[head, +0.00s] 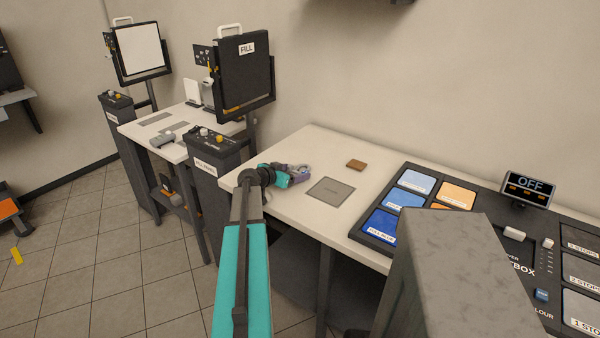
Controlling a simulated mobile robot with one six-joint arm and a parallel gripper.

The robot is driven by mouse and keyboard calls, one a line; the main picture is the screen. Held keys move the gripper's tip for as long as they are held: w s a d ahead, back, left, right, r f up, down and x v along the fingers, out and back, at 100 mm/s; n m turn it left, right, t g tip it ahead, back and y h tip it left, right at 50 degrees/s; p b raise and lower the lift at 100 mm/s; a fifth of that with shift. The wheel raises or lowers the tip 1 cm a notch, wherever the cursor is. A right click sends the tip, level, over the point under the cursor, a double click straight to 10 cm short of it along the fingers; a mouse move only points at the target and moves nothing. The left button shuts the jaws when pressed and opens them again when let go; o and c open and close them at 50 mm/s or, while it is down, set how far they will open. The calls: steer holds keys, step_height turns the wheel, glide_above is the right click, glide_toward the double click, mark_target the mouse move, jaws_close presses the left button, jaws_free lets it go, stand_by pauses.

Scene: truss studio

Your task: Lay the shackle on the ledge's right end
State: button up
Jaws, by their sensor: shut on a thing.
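My gripper (292,177), with teal and purple-grey parts, is over the left part of the white bench (310,147). It is shut on a small grey metal piece at its tip, which appears to be the shackle (303,168). The jaws hide part of it. I cannot tell whether the piece touches the bench top or is just above it. No surface is clearly marked as the ledge, so I cannot tell which one it is.
A grey square plate (331,191) and a brown block (356,165) lie on the bench. A dark panel of coloured tiles (410,202) fills its right side. A grey marbled block (465,275) blocks the lower right. The labelled FILL panel (245,75) stands behind left.

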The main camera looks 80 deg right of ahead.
steer(key=shift+r, duration=0.1)
steer(key=shift+r+b, duration=0.7)
steer(key=shift+r, duration=1)
steer(key=a+b, duration=0.1)
steer(key=a, duration=0.3)
steer(key=s+a+b, duration=0.1)
steer(key=a, duration=0.3)
steer(key=s+a+r+b, duration=0.1)
steer(key=a, duration=0.4)
steer(key=shift+a+b, duration=0.15)
steer(key=shift+b, duration=0.75)
steer(key=b, duration=0.3)
steer(key=shift+s+d+f, duration=0.1)
steer(key=shift+d, duration=0.1)
steer(key=b, duration=0.7)
steer(key=shift+a+b, duration=0.2)
steer(key=shift+b, duration=0.15)
steer(key=a+b, duration=0.1)
steer(key=b, duration=0.8)
steer(key=shift+s+a, duration=0.15)
steer(key=shift+a, duration=0.2)
steer(key=shift+a+r+b, duration=0.3)
steer(key=shift+a+b, duration=0.1)
steer(key=shift+b, duration=0.7)
